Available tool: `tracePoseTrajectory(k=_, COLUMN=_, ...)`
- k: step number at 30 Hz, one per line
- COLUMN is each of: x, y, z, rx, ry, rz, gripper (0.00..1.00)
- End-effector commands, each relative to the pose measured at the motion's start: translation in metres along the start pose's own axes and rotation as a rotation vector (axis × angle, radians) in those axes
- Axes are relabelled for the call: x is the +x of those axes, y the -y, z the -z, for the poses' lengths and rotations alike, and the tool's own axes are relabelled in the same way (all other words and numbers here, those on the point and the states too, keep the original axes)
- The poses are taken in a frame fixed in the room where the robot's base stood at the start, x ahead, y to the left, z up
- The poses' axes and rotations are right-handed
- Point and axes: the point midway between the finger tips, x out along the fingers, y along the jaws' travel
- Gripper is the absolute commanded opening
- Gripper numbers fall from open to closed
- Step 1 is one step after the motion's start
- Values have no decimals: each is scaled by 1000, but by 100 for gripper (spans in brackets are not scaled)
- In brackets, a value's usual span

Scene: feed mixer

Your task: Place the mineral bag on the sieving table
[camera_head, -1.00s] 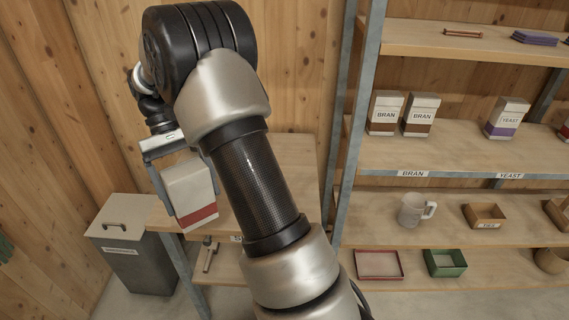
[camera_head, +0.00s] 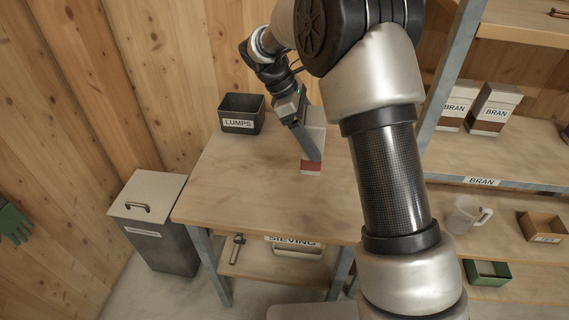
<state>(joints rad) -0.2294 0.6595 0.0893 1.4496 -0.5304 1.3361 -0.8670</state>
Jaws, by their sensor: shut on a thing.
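The mineral bag (camera_head: 314,143), white with a red band at the bottom, is upright over the right part of the wooden sieving table (camera_head: 228,187). My gripper (camera_head: 308,150) is shut on the bag, with a finger across its near left side. The bag's base is at or very close to the tabletop; I cannot tell whether it touches. The bag's print is not readable. A "SIEVING" label (camera_head: 292,241) shows at the table's front.
A dark "LUMPS" bin (camera_head: 241,114) stands at the table's back left. The table's front and left are clear. A lidded grey bin (camera_head: 157,238) stands left of the table. A metal-post shelf with bran packs (camera_head: 493,107) is at the right, close to my arm.

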Motion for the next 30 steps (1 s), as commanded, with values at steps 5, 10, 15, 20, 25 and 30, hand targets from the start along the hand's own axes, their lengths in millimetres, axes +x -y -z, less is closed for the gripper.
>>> tracePoseTrajectory(k=5, x=-17, y=-23, z=35, rx=-497, ry=-2, rz=-297, gripper=33)
tracePoseTrajectory(k=10, x=-40, y=-37, z=69, rx=-904, ry=-8, rz=-535, gripper=33)
tracePoseTrajectory(k=15, x=-59, y=-42, z=93, rx=-1170, ry=-14, rz=-690, gripper=33)
tracePoseTrajectory(k=20, x=-69, y=-42, z=106, rx=-1298, ry=-15, rz=-761, gripper=33)
tracePoseTrajectory(k=25, x=-59, y=-41, z=117, rx=-1333, ry=-15, rz=-777, gripper=33)
tracePoseTrajectory(k=30, x=-35, y=-41, z=131, rx=-1333, ry=-15, rz=-777, gripper=33)
